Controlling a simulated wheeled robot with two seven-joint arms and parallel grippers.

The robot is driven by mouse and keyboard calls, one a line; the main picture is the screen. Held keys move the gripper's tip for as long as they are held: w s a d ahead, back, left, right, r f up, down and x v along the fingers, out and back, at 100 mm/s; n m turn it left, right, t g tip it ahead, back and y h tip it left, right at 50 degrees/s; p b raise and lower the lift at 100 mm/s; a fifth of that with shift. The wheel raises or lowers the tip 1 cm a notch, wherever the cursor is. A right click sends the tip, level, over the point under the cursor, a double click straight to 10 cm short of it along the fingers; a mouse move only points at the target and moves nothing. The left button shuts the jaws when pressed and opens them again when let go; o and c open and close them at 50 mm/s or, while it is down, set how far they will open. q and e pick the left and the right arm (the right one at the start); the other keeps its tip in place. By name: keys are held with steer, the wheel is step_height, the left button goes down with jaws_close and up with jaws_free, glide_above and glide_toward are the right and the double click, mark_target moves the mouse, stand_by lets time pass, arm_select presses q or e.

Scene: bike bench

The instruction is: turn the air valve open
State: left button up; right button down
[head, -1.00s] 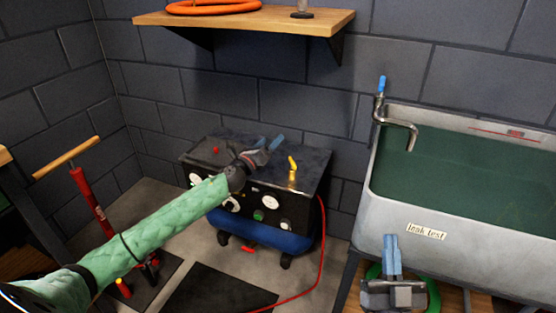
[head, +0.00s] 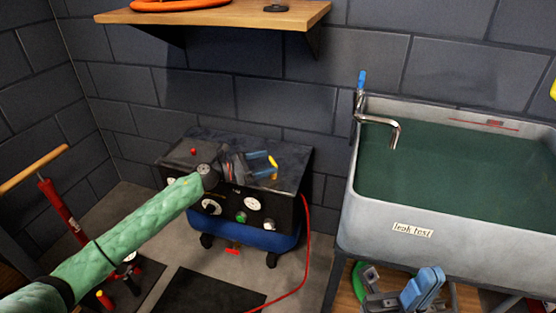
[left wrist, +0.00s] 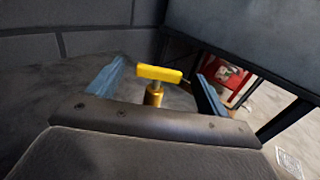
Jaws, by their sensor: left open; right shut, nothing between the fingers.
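The air valve has a yellow lever handle (left wrist: 158,74) on a brass stem (left wrist: 153,95), on top of the black compressor box (head: 290,150). In the head view the yellow handle (head: 273,161) shows just at the tips of my left gripper (head: 265,162). In the left wrist view my left gripper (left wrist: 155,85) is open, with one blue finger on each side of the handle and a visible gap to each. My right gripper (head: 425,290) is shut and empty, low in front of the sink.
The compressor's front has gauges and knobs, and a red hose (head: 306,230) runs from it to the floor. A grey sink (head: 375,215) labelled "leak test" stands at right. A wooden shelf (head: 220,14) is above. A red floor pump (head: 60,205) stands at left.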

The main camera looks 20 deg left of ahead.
mark_target(271, 161)
arm_select(q)
steer(key=shift+x, duration=2.6)
steer(key=c, duration=1)
